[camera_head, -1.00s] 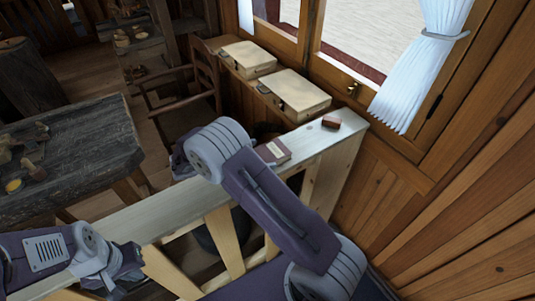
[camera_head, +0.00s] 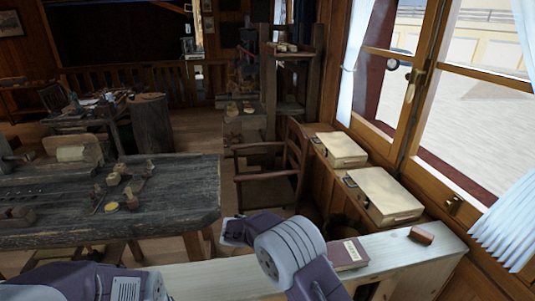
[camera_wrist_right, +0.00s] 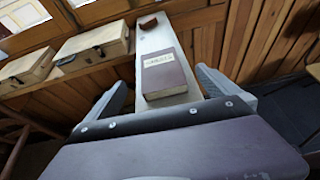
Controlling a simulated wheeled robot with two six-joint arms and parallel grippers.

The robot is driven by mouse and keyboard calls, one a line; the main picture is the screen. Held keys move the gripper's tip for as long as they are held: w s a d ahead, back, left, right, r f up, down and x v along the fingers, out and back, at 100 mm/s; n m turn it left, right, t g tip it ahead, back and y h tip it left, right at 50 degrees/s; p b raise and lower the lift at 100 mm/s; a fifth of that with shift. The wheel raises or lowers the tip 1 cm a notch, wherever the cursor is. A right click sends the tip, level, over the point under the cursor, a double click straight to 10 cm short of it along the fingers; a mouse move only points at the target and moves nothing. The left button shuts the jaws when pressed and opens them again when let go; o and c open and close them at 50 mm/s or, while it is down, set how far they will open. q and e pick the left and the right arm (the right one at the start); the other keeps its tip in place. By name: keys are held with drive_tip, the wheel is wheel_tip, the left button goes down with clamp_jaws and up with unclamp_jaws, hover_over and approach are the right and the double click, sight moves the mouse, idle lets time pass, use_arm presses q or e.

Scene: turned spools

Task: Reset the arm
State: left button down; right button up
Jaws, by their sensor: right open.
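My right arm (camera_head: 290,250) rises from the bottom centre of the head view, its grey joint in front of the pale shelf. In the right wrist view my right gripper (camera_wrist_right: 160,78) is open, with its two grey fingers spread wide and nothing between them touching. A dark purple book (camera_wrist_right: 165,76) lies flat on the shelf beyond the fingers. The book also shows in the head view (camera_head: 347,254), right of my arm joint. My left arm (camera_head: 85,283) shows only in part at the bottom left; its gripper is out of sight.
The pale wooden shelf (camera_head: 405,258) carries a small red-brown block (camera_head: 422,235). Two pale boxes (camera_head: 342,149) (camera_head: 384,195) stand below the window. A dark workbench (camera_head: 160,195) with turned pieces is at left, and a wooden chair (camera_head: 270,180) stands behind.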

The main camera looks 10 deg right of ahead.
drive_tip(key=s+d+r+m+g+y, duration=0.3)
drive_tip(key=s+d+r+m+y, duration=0.15)
drive_tip(key=s+d, duration=0.45)
drive_tip(key=s+a+f+m+t+y, duration=0.1)
drive_tip(key=s+a+f+m+y, duration=0.55)
drive_tip(key=s+f+m, duration=0.35)
drive_tip(key=a+m+y, duration=0.1)
drive_tip(key=w+a+m+t, duration=0.1)
drive_tip(key=m, duration=0.1)
drive_tip(key=a+f+m+t+y, duration=0.1)
drive_tip(key=shift+w+a+y, duration=0.2)
drive_tip(key=shift+a+y, duration=0.1)
drive_tip(key=shift+a, duration=0.05)
